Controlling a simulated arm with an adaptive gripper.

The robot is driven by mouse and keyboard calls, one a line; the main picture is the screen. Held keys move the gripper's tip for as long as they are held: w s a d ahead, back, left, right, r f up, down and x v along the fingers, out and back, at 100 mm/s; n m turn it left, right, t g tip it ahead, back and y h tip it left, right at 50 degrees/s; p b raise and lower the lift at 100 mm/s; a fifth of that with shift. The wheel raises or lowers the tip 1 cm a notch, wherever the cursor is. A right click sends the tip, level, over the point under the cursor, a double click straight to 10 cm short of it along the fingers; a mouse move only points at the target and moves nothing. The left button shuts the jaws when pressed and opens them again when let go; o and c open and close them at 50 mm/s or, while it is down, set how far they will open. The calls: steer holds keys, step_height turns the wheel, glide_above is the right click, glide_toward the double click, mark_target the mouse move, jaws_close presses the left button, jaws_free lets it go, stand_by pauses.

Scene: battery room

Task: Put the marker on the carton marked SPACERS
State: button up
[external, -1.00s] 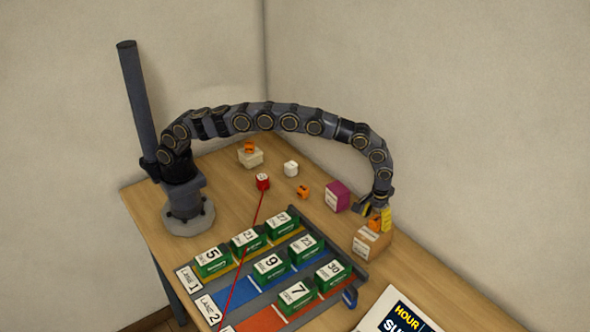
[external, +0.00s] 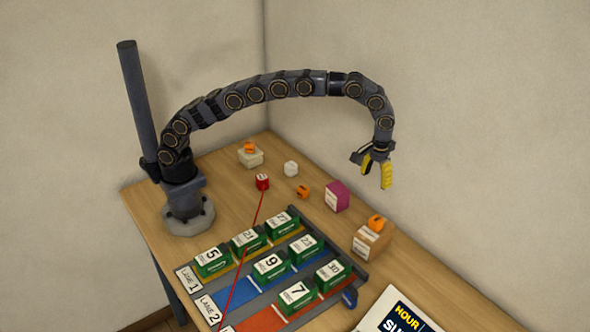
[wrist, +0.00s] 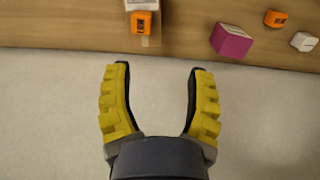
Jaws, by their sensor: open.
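An orange marker (external: 376,222) rests on top of a brown carton (external: 368,243) at the right of the table. The carton has a white label too small to read, so I cannot confirm it says SPACERS. My gripper (external: 377,182) is open and empty, in the air above and apart from the marker. In the wrist view, nothing is between the spread yellow fingers (wrist: 160,68), and the orange marker (wrist: 140,22) is at the top edge. Similar orange pieces lie on the bare table (external: 302,192) and on a cream box (external: 250,149).
A purple box (external: 337,196), a white cube (external: 291,169) and a red block (external: 263,182) with a red line stand behind the rack. The laned rack (external: 249,291) holds several numbered green boxes. A printed sheet (external: 398,314) lies at the front right.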

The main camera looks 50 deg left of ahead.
steer(key=s+a+r, duration=0.2)
steer(key=a+r, duration=0.1)
steer(key=a, duration=0.6)
steer(key=s+a+r, duration=0.2)
steer(key=a+r, duration=0.2)
steer(key=a, duration=0.4)
steer(key=s+a+r, duration=0.2)
steer(key=a+r, duration=0.1)
steer(key=a, duration=0.6)
steer(key=s+a+f, duration=0.1)
steer(key=s+a, duration=0.6)
steer(key=s, duration=0.3)
steer(key=s+a+f+g, duration=0.1)
steer(key=s+a, duration=0.5)
steer(key=s, duration=0.4)
steer(key=shift+a+f, duration=0.15)
steer(key=shift+a, duration=0.25)
